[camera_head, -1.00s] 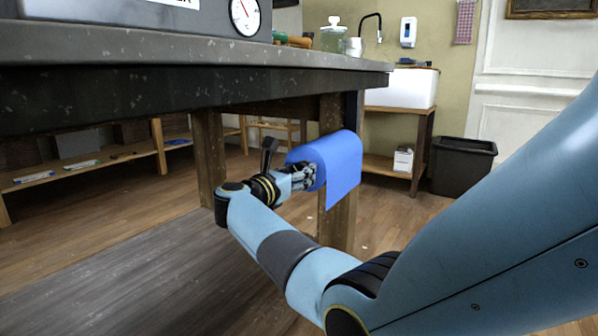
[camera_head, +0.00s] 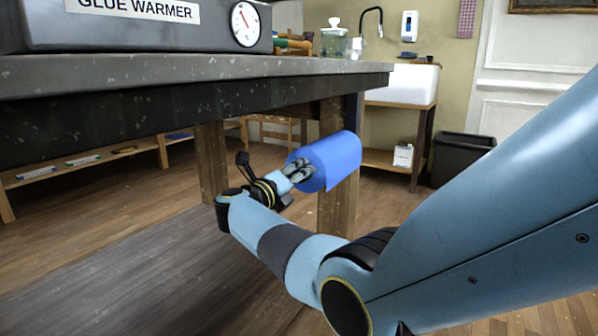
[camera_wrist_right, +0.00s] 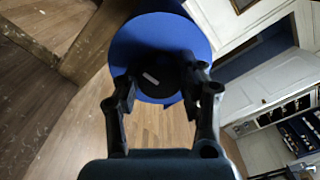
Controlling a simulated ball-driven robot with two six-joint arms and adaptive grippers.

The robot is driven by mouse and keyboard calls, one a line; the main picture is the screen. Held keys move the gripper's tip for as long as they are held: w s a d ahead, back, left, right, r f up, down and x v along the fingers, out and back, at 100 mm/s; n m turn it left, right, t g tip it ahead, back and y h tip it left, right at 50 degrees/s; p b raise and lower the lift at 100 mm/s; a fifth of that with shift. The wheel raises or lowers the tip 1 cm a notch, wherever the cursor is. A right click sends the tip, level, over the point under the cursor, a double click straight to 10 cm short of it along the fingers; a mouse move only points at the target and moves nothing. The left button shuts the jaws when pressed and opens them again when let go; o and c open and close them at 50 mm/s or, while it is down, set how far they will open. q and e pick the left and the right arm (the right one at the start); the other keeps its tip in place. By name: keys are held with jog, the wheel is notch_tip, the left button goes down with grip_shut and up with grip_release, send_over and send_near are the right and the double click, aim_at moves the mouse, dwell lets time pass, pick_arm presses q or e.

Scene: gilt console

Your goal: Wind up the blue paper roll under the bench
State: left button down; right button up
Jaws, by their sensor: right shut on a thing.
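The blue paper roll (camera_head: 336,160) sits under the bench (camera_head: 225,68), by the bench's far leg. In the head view no loose sheet hangs below it. My right gripper (camera_head: 301,172) is at the roll's near end. In the right wrist view, the round blue end of the roll (camera_wrist_right: 150,32) faces me, with a dark hub in its middle. The two fingers of the right gripper (camera_wrist_right: 160,88) are shut on the roll's end at this hub. The exact contact is partly hidden by the fingers. My left gripper is in neither view.
A glue warmer (camera_head: 150,28) with a dial stands on the bench top. A white sink (camera_head: 402,84) on a wooden stand and a dark bin (camera_head: 462,158) are behind to the right. The bench leg (camera_head: 337,205) is close to the roll. The floor in front is clear.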

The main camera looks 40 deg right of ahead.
jog(key=shift+r+n, duration=0.1)
jog(key=shift+n, duration=0.9)
jog(key=n+p, duration=0.1)
jog(key=n, duration=0.1)
jog(key=shift+n, duration=0.3)
jog(key=shift+a+n+p, duration=0.1)
jog(key=shift+n+p, duration=0.3)
jog(key=shift+n, duration=0.5)
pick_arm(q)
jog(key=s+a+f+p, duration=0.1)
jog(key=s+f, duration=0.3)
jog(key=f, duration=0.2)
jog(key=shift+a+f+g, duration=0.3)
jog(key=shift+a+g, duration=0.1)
pick_arm(e)
jog(key=shift+n, duration=2.2)
jog(key=shift+f, duration=0.2)
jog(key=o, duration=1.2)
